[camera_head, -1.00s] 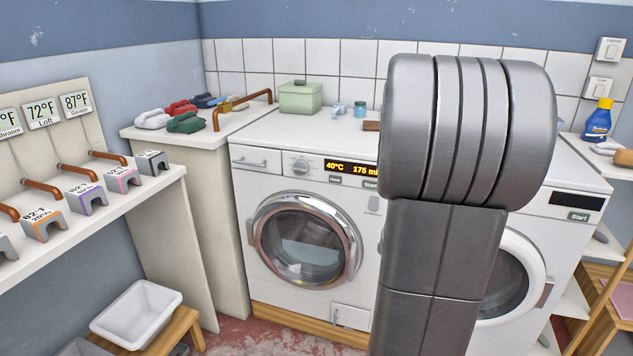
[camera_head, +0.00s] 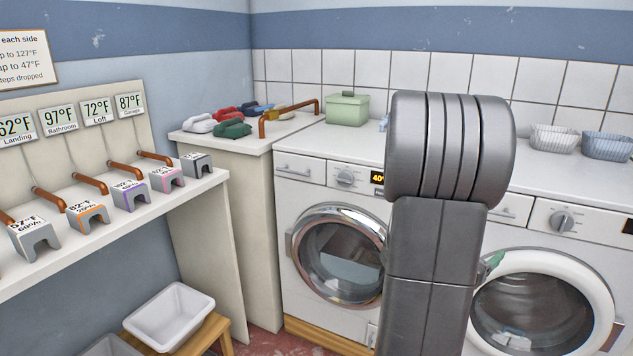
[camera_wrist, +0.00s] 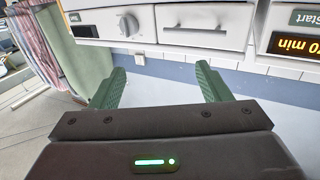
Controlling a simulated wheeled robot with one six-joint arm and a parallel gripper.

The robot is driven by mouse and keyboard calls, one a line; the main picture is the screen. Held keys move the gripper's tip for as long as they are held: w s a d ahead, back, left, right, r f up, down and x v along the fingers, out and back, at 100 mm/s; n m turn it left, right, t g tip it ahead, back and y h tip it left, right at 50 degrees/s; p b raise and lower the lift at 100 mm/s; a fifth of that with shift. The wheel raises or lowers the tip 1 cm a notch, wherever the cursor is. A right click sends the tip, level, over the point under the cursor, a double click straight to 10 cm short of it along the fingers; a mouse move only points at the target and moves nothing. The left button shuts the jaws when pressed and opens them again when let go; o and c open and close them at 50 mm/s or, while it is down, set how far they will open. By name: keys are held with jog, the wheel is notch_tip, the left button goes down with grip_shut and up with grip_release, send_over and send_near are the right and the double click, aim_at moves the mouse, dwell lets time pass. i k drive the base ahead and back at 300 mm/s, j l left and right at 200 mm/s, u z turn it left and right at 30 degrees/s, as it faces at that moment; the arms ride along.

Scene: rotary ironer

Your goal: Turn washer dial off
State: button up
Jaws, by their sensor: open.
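Two white front-loading machines show in the head view. The left machine (camera_head: 335,235) has a dial (camera_head: 345,178) beside a partly covered amber display. The right machine (camera_head: 590,255) has a larger grey dial (camera_head: 562,221) above a round door. I cannot tell which one is the washer. My arm covers the space between them, and a bit of green finger (camera_head: 492,262) shows at its right edge. In the wrist view my gripper (camera_wrist: 160,85) is open and empty, its green fingers apart.
A drawer (camera_wrist: 205,25) and a lit display (camera_wrist: 295,43) show right of the dial in the wrist view. A green box (camera_head: 347,109) and baskets (camera_head: 553,138) stand on top. A shelf with grey blocks (camera_head: 130,196) runs along the left wall.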

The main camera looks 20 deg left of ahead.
aim_at(346, 178)
jog(key=i+j+u, duration=0.2)
jog(key=u, duration=0.25)
jog(key=i+j+u, duration=0.25)
jog(key=u, duration=0.2)
jog(key=i+j, duration=0.05)
jog(key=j, duration=0.05)
